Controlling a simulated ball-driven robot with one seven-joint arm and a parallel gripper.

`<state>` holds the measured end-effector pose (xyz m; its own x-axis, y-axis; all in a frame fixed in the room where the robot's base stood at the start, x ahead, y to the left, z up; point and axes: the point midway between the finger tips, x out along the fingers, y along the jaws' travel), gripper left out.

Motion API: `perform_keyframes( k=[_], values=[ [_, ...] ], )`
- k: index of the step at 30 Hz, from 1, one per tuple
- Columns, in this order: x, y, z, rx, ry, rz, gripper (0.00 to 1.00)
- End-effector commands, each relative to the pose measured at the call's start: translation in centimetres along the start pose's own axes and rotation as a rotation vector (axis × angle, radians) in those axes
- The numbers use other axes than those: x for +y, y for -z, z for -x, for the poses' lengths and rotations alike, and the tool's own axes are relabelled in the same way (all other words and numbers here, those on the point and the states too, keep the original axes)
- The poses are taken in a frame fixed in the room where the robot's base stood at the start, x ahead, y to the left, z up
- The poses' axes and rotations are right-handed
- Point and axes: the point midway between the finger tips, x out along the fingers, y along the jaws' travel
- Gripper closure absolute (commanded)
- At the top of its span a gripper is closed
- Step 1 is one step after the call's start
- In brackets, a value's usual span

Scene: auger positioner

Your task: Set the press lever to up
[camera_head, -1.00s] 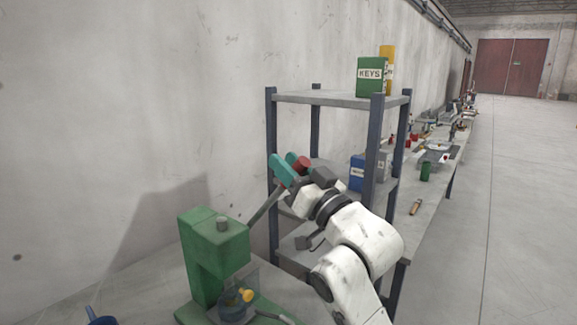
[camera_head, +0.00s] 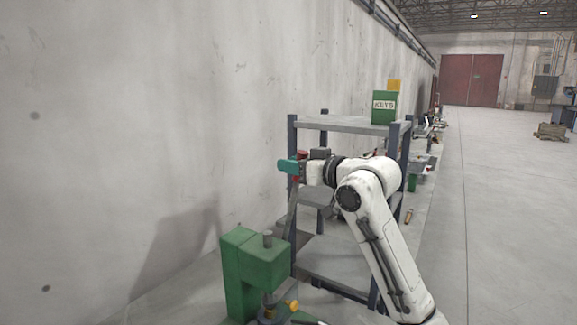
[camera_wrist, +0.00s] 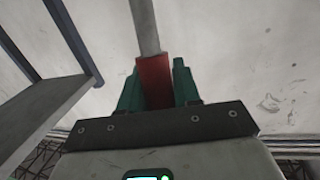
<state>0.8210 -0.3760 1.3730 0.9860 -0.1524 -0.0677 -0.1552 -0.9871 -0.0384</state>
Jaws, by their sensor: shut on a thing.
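The green press (camera_head: 262,265) stands at the lower middle of the head view. Its grey lever (camera_head: 291,222) rises steeply, close to upright, to a red handle (camera_head: 302,154). My gripper (camera_head: 290,167) has teal fingers and is shut on the red handle at the lever's top. In the wrist view the red handle (camera_wrist: 155,75) lies between the two teal fingers of my gripper (camera_wrist: 157,85), with the grey lever (camera_wrist: 145,25) running on beyond it. My fingers hide part of the handle in the head view.
A grey shelf (camera_head: 345,124) with dark posts stands right behind the lever and my arm. A green KEYS box (camera_head: 384,107) sits on its top. The concrete wall (camera_head: 130,120) is at the left. Open floor (camera_head: 510,200) lies to the right.

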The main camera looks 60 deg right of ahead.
Motion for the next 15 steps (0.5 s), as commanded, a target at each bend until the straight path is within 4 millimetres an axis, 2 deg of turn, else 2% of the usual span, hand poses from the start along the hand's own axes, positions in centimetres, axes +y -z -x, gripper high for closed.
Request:
perform_keyframes(
  k=[1,6,15],
  values=[
    [0.1,0.6,-0.4,-0.016,-0.001,0.004,1.0],
    [0.2,0.5,-1.2,-0.056,-0.005,0.012,1.0],
    [0.1,0.5,-1.6,-0.069,-0.005,0.016,1.0]
  ],
)
